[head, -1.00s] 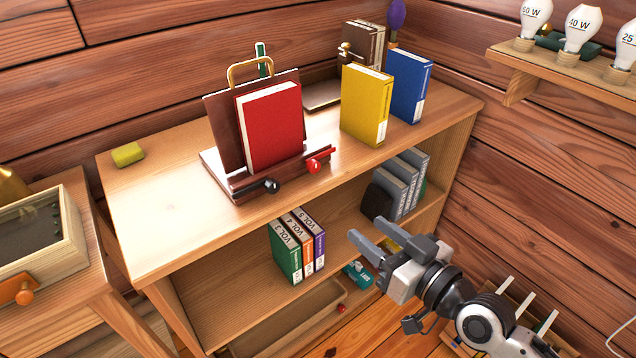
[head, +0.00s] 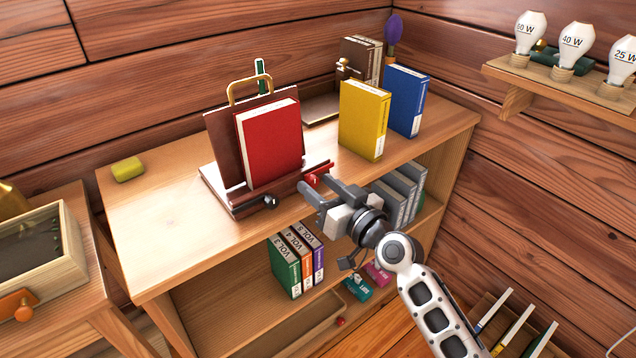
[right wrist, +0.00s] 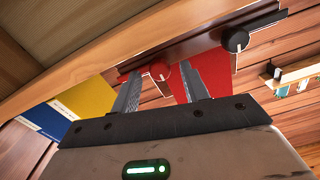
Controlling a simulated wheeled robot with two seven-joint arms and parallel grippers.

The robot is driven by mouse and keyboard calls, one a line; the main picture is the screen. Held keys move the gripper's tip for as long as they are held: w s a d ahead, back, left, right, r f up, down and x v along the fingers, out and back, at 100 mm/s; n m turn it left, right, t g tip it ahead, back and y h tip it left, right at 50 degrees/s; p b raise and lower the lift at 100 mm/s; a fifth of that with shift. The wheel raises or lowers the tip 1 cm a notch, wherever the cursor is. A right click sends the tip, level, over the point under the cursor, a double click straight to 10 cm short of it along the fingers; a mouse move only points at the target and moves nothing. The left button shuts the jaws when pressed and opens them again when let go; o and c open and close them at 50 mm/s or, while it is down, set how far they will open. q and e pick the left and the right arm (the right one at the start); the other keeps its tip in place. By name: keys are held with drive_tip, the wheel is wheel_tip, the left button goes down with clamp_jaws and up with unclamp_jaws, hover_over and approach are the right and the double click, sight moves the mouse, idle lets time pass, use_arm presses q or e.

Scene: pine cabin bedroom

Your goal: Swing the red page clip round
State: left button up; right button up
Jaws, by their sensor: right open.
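The red page clip (head: 313,180) is a red knob with a short bar, on the right part of the front ledge of the dark brown book stand (head: 222,140). A red book (head: 270,145) leans upright on the stand. A black page clip (head: 270,201) sits on the ledge's left part. My right gripper (head: 317,188) is open just in front of the red clip. In the right wrist view the red clip's knob (right wrist: 160,71) shows between the fingertips, and the black clip (right wrist: 235,40) is to its right. I cannot tell whether the fingers touch the clip. My left gripper is out of view.
A yellow book (head: 362,120) and a blue book (head: 405,100) stand on the shelf top right of the stand. Several volumes (head: 295,262) stand on the lower shelf. The shelf top left of the stand is mostly clear.

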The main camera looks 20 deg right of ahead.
drive_tip(key=shift+w+a, duration=0.2)
drive_tip(key=shift+w, duration=0.3)
clamp_jaws()
